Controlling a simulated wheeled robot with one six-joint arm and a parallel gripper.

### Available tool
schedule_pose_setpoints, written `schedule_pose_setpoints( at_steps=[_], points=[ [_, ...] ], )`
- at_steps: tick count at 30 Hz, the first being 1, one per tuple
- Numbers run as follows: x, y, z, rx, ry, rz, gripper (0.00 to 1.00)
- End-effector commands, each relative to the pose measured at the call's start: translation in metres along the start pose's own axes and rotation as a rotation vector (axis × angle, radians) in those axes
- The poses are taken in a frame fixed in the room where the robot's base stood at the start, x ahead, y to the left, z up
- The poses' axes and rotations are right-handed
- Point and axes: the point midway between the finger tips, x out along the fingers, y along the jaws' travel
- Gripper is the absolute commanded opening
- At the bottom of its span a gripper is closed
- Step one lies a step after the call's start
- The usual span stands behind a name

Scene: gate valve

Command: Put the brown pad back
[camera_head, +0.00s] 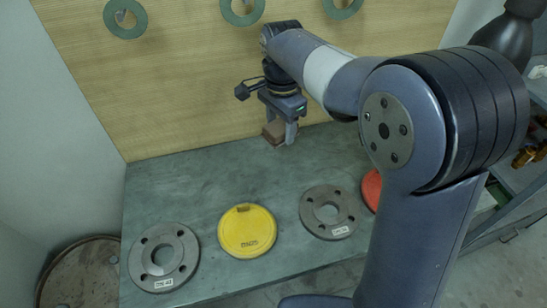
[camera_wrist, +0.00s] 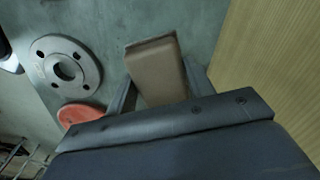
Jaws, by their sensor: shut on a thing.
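The brown pad (camera_head: 274,132) is a small block held between the fingers of my gripper (camera_head: 283,130), above the back part of the grey table. In the wrist view the pad (camera_wrist: 158,72) sits between the two fingers of my gripper (camera_wrist: 160,88), its far end sticking out past them. My gripper is shut on the pad. I cannot tell exactly how high the pad is above the table top.
On the table (camera_head: 200,188) are a grey flange (camera_head: 178,270), a yellow disc (camera_head: 247,245), another grey flange (camera_head: 315,225) and a red disc (camera_head: 370,185) partly behind my arm. Green rings hang on the wooden wall (camera_head: 190,90). The table's back middle is clear.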

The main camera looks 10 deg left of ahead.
Motion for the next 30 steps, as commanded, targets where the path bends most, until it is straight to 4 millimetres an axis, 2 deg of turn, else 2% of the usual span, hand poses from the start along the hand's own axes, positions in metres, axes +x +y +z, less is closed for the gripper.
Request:
schedule_pose_setpoints(
  at_steps=[3, 6, 11, 18, 30],
  points=[
    [0.024, 0.001, 0.000, 0.000, -0.002, 0.007, 0.29],
    [0.041, 0.001, 0.000, 0.000, -0.002, 0.005, 0.29],
    [0.056, 0.001, 0.000, 0.000, -0.001, 0.004, 0.29],
    [0.087, 0.001, 0.000, 0.000, -0.001, 0.003, 0.29],
    [0.093, 0.001, 0.000, 0.000, 0.000, 0.001, 0.29]
  ],
)
